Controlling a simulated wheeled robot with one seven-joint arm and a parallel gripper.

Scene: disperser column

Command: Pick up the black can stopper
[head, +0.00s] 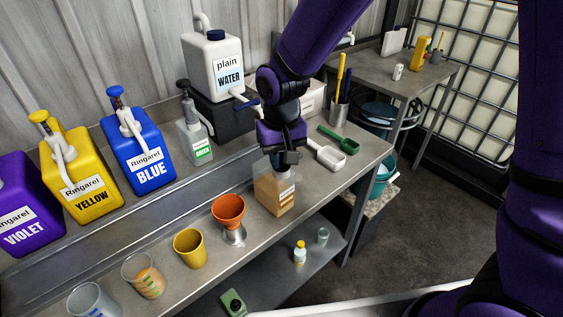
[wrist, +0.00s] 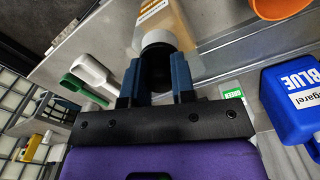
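The can (head: 275,192) is a clear container with tan contents and a label, standing upright on the metal bench below my gripper (head: 284,165). In the wrist view the can (wrist: 170,18) has a pale round neck (wrist: 157,39). The black can stopper (wrist: 157,62) sits at that neck, between the two blue fingers of my gripper (wrist: 157,72). The fingers flank it closely with no clear gap, so my gripper looks shut on it. I cannot tell whether the stopper is seated in the neck. In the head view my gripper hides the stopper.
An orange funnel (head: 228,209) and a yellow cup (head: 190,248) stand left of the can. A white scoop (head: 327,154) and a green scoop (head: 340,140) lie to its right. A green-label bottle (head: 194,130) and the water jug (head: 213,66) stand behind.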

